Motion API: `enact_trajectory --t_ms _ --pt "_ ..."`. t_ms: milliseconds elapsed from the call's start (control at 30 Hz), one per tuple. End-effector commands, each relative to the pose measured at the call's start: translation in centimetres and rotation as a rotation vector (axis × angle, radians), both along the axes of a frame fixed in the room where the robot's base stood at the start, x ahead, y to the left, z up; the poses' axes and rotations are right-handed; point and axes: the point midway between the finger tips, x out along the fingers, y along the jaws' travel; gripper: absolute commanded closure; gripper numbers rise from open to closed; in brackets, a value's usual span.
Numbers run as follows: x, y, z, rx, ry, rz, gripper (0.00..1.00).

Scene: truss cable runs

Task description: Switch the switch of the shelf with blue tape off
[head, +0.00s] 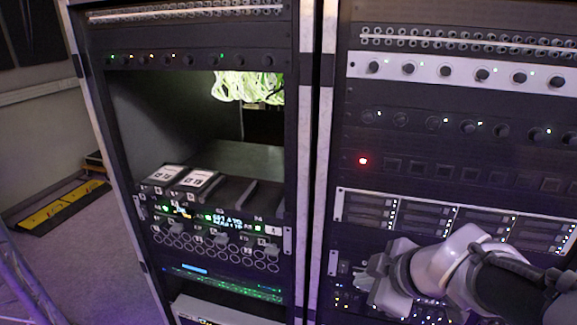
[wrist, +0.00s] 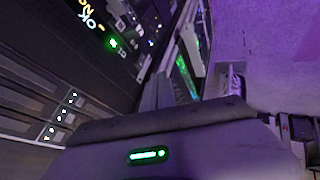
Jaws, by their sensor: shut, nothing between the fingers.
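My gripper (head: 366,286) is at the lower right of the head view, in front of the right rack's lower panels, shut with nothing visible in it. The wrist view shows its dark body with a green light across the bottom. A short bright blue strip (head: 194,269) is on a dark unit low in the left rack; I cannot tell if it is tape. Green lights line that unit to its right. My gripper is to the right of it and apart from it. I cannot make out a switch beside the strip.
The left rack (head: 302,180) has a lit panel with two labelled cases (head: 196,179) on top. The right rack holds knob rows, a red light (head: 363,161) and a grey drive unit (head: 430,215). A yellow-black floor ramp (head: 62,204) lies at left. Floor before it is clear.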

Motion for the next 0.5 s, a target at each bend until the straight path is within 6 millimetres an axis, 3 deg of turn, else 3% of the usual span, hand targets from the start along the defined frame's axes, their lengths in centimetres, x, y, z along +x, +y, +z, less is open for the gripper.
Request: enact_trajectory --t_ms 333,500 --pt "0.1 -0.1 -0.2 -0.011 -0.005 0.014 1.00" --pt "1.3 0.4 -2.0 -0.010 -0.002 0.016 1.00"
